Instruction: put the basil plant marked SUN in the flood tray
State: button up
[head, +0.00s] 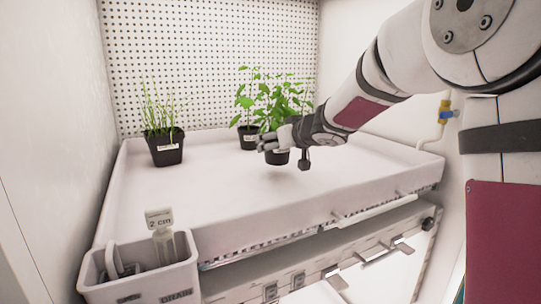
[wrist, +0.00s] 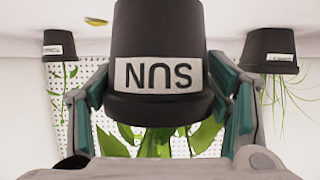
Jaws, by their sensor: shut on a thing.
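The basil plant marked SUN is in a black pot (wrist: 158,35) with a white label, upside down in the wrist view. My gripper (wrist: 162,85) is shut on this pot, one finger on each side. In the head view the same pot (head: 278,157) shows partly behind my gripper (head: 272,143), with green leaves above it. The flood tray (head: 225,200) is the wide white tray, and the pot is upright over its right middle part. I cannot tell whether the pot touches the tray floor; its base is cut off in the wrist view.
A black pot of thin grassy leaves (head: 166,150) stands at the tray's left. Another leafy plant's pot (head: 248,138) stands at the back, close to the held one. The tray's front middle is clear.

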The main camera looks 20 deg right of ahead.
jog(key=shift+w+f+b, duration=0.2)
jog(key=shift+f+b, duration=0.85)
jog(key=shift+f, duration=0.3)
jog(key=shift+s+f, duration=0.1)
jog(key=shift+f, duration=0.25)
jog(key=shift+f+b, duration=0.2)
jog(key=shift+b, duration=0.15)
jog(key=o, duration=1.4)
